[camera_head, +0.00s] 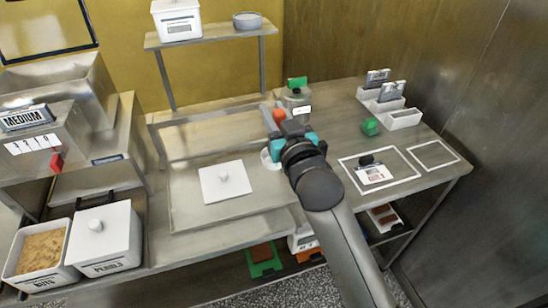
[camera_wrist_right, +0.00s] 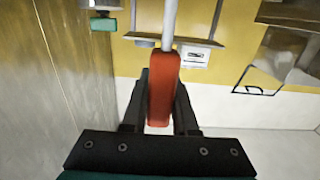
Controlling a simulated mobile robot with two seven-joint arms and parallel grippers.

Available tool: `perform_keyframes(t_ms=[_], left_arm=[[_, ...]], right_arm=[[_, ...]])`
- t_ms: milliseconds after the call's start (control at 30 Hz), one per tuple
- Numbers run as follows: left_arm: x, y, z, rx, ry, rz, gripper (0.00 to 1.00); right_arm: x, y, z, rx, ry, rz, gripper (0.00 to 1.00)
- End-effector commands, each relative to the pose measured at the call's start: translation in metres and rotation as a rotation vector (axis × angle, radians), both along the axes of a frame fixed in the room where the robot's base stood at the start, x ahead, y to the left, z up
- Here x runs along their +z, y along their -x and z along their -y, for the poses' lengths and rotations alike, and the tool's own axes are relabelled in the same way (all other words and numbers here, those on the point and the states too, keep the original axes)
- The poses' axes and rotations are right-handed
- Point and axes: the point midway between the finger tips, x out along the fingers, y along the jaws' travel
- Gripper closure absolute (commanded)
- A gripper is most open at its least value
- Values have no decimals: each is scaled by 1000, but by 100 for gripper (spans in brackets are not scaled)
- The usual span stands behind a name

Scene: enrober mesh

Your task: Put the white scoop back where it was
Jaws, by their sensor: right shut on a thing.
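My right gripper (camera_head: 283,122) reaches over the middle of the bench and is shut on a red-handled tool (camera_wrist_right: 162,90). In the right wrist view the red handle stands between the dark fingers, and a pale shaft runs up from it. The orange-red part also shows in the head view (camera_head: 279,114). The tool's far end is out of sight, so I cannot tell whether it is a scoop. I cannot pick out a white scoop elsewhere. A white round thing (camera_head: 266,158) lies beside the gripper, partly hidden by it. My left gripper is not in view.
An open bin of bits (camera_head: 22,284) and a lidded white pearls bin (camera_head: 118,248) stand at the left. A white lid (camera_head: 225,183) lies on the bench. A shelf (camera_head: 215,36) stands behind.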

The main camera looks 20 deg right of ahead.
Motion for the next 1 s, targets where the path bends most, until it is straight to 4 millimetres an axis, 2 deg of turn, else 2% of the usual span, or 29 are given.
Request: perform_keyframes(t_ms=[33,200,433,600,733,1000], left_arm=[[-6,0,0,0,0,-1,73],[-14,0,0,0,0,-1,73],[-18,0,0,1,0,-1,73],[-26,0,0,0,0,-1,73],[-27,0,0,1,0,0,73],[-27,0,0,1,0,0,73]], right_arm=[[-18,0,0,-1,-2,-4,100],[-52,0,0,-1,-1,0,100],[-71,0,0,-1,-1,1,100],[-98,0,0,0,-2,1,100],[-107,0,0,0,-2,3,100],[-107,0,0,0,-1,4,100]])
